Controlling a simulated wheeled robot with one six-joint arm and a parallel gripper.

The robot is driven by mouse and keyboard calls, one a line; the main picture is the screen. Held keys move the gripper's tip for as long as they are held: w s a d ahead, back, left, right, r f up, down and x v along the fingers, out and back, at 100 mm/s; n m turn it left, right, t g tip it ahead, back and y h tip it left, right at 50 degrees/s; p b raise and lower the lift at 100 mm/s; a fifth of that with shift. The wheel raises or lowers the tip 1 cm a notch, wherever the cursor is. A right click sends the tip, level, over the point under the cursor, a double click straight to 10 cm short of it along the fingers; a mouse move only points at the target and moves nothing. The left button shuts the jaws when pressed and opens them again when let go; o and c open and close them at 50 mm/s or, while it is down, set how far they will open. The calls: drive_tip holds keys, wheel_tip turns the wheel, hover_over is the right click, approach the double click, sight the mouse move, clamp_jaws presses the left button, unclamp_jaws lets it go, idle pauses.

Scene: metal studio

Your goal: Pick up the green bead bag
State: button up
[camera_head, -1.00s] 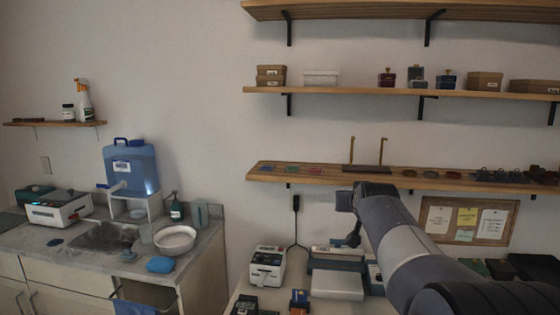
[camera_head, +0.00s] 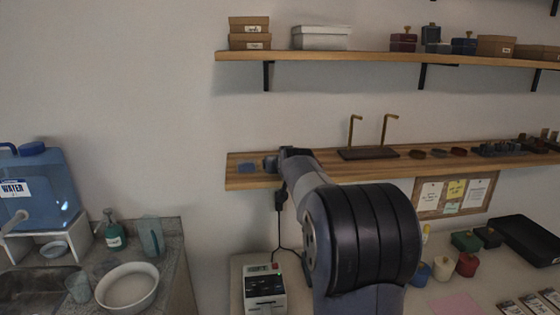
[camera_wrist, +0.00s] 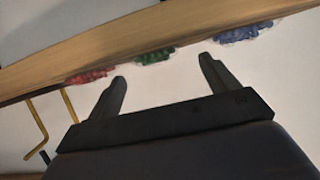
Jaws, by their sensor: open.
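The green bead bag (camera_wrist: 155,57) lies on the wooden shelf, at its edge in the wrist view, between a red bag (camera_wrist: 90,75) and a blue bag (camera_wrist: 245,32). My gripper (camera_wrist: 163,70) is open and empty, with its two fingers pointing at the shelf. The green bag shows in the gap between the fingertips, just beyond them. In the head view my gripper (camera_head: 284,158) is at the left part of the shelf.
The wooden shelf (camera_head: 330,163) also holds a brass-hooked stand (camera_head: 368,153) to the right and several small dark items farther right. Another shelf (camera_head: 350,56) with boxes is above. A counter with a white device (camera_head: 264,290) is below.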

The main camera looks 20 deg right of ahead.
drive_tip(key=shift+w+d+f+p, duration=0.2)
drive_tip(key=shift+w+d, duration=0.1)
drive_tip(key=shift+w, duration=0.15)
drive_tip(key=shift+w+d+f+p, duration=0.15)
drive_tip(key=shift+w+d, duration=0.1)
drive_tip(key=shift+w, duration=0.2)
drive_tip(key=shift+w+f, duration=0.2)
drive_tip(key=shift+w, duration=0.25)
drive_tip(key=shift+c, duration=0.2)
drive_tip(key=c, duration=1)
